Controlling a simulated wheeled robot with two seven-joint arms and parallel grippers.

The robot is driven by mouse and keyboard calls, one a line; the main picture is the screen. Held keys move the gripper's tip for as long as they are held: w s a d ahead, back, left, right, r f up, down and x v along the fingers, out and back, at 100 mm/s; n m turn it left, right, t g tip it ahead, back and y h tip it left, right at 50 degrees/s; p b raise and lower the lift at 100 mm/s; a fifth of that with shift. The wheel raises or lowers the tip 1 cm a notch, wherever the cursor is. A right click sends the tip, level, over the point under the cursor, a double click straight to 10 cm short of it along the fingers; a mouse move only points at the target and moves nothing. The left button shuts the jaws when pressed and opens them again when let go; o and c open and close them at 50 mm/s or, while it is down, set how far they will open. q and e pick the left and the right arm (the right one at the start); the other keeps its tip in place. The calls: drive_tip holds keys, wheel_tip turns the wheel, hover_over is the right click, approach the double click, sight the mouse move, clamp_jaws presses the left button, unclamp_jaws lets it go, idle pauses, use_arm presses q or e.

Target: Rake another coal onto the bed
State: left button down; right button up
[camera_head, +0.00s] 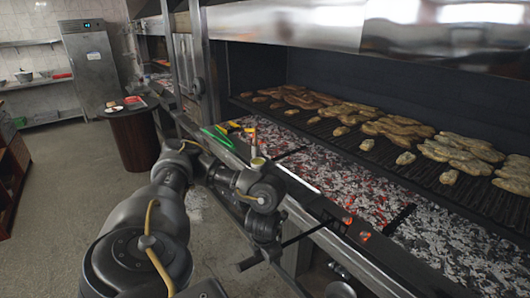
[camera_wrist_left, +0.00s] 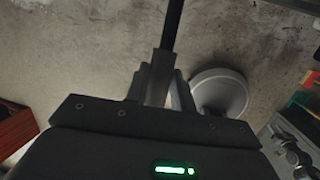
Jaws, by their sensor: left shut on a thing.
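My left gripper (camera_head: 272,253) is at the front of the grill, low beside the ledge. It is shut on a thin dark rod (camera_head: 308,236), which looks like the rake's handle. The rod also runs up between my fingers in the left wrist view (camera_wrist_left: 173,28). The rake's head cannot be made out clearly. Two glowing orange coals (camera_head: 365,237) (camera_head: 347,220) lie at the front edge of the bed, right of the rod. The coal bed (camera_head: 335,182) is grey ash with red embers. My right gripper is not in view.
Grates with browned food (camera_head: 385,127) lie behind the bed. A green loop (camera_head: 216,137) and small yellow items lie on the ledge's left end. A round wooden table (camera_head: 135,140) stands at the left. A round pale object (camera_wrist_left: 220,91) is on the floor below.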

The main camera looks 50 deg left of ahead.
sight(309, 232)
use_arm(q)
drive_tip(key=shift+w+f+b, duration=0.45)
drive_tip(key=shift+w+b, duration=0.05)
drive_tip(key=shift+w, duration=0.05)
drive_tip(key=w+f+b, duration=0.1)
drive_tip(key=w+b, duration=0.2)
drive_tip(key=w, duration=0.3)
drive_tip(key=w+f+b, duration=0.1)
drive_tip(key=w+b, duration=0.3)
drive_tip(key=w, duration=0.2)
drive_tip(key=w+f+b, duration=0.1)
drive_tip(key=w+b, duration=0.3)
drive_tip(key=w, duration=0.2)
drive_tip(key=shift+a+f, duration=0.15)
drive_tip(key=shift+w+r, duration=0.2)
drive_tip(key=shift+r, duration=0.15)
drive_tip(key=s+r+p, duration=0.1)
drive_tip(key=p, duration=0.1)
drive_tip(key=s+r+p, duration=0.1)
drive_tip(key=s+p, duration=0.1)
drive_tip(key=shift+s+r, duration=0.15)
drive_tip(key=shift+s, duration=0.05)
drive_tip(key=shift+s+r+p, duration=0.2)
drive_tip(key=shift+s+p, duration=0.3)
drive_tip(key=shift+p, duration=0.25)
drive_tip(key=shift+s, duration=0.1)
